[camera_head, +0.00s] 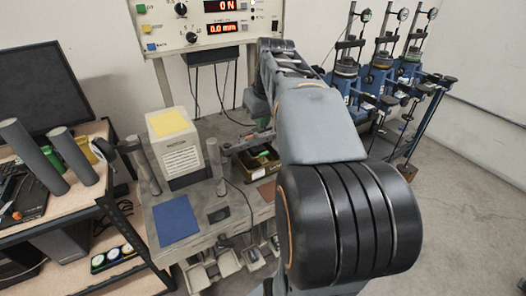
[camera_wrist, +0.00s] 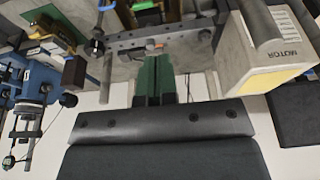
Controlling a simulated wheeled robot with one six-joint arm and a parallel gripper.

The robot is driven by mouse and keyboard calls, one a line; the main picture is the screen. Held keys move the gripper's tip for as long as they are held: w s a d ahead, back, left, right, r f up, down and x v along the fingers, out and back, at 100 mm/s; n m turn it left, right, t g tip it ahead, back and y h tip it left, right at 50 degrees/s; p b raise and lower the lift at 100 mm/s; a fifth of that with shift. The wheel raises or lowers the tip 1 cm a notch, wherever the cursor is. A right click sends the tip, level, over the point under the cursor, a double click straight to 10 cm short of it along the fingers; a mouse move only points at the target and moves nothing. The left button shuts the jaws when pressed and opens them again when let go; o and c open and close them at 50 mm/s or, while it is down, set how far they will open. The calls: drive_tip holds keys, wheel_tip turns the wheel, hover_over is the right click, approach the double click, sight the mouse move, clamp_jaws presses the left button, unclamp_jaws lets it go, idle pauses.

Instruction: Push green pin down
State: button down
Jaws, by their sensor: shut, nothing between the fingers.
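My gripper (camera_wrist: 154,62) shows in the wrist view as two dark green fingers pressed together, with nothing between them. Its tips point at a grey metal bar (camera_wrist: 138,43) with holes and small fittings, and seem close to it. I cannot tell if they touch. No green pin can be told for sure in either view. In the head view the bar (camera_head: 247,142) shows partly beside my arm, which hides much of the area.
A motor box (camera_wrist: 275,35) stands right of the bar; it also shows in the head view (camera_head: 181,158) with a yellow top. A blue mat (camera_head: 176,219) lies on the bench. A tray (camera_head: 259,164) with small items lies by my arm. Blue test stands (camera_head: 371,83) stand behind.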

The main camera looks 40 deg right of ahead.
sight(264, 153)
drive_tip(key=d+x, duration=0.1)
drive_tip(key=x, duration=0.2)
drive_tip(key=d+x, duration=0.1)
drive_tip(key=x, duration=0.7)
drive_tip(key=shift+s+d+f, duration=0.1)
drive_tip(key=shift+d+f, duration=0.15)
drive_tip(key=shift+d, duration=0.15)
drive_tip(key=shift+f, duration=0.85)
